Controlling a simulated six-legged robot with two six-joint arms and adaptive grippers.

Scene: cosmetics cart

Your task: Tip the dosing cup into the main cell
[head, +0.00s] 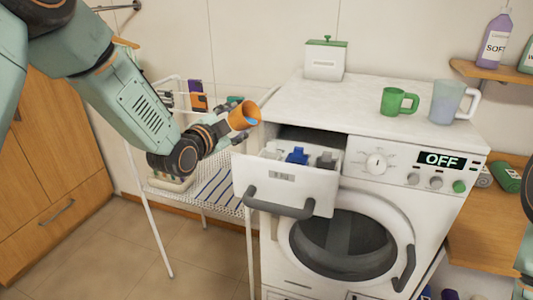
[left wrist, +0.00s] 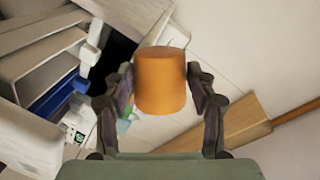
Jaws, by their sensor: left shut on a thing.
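The orange dosing cup (head: 243,116) is held by my left gripper (head: 235,126), up and left of the open detergent drawer (head: 284,187). The cup is tilted, and a bluish patch shows at its mouth. In the left wrist view the cup (left wrist: 162,82) sits between both fingers of the left gripper (left wrist: 160,98). The drawer is pulled out of the washing machine (head: 340,240), with a blue part (head: 297,155) between grey ones. The blue part also shows in the left wrist view (left wrist: 55,98). I cannot tell which compartment is the main cell. My right gripper is out of view.
A green mug (head: 396,101), a clear jug (head: 447,102) and a white box with a green lid (head: 325,59) stand on the machine top. A wire rack cart (head: 200,185) stands left of the machine. Shelves with bottles (head: 494,38) are at right.

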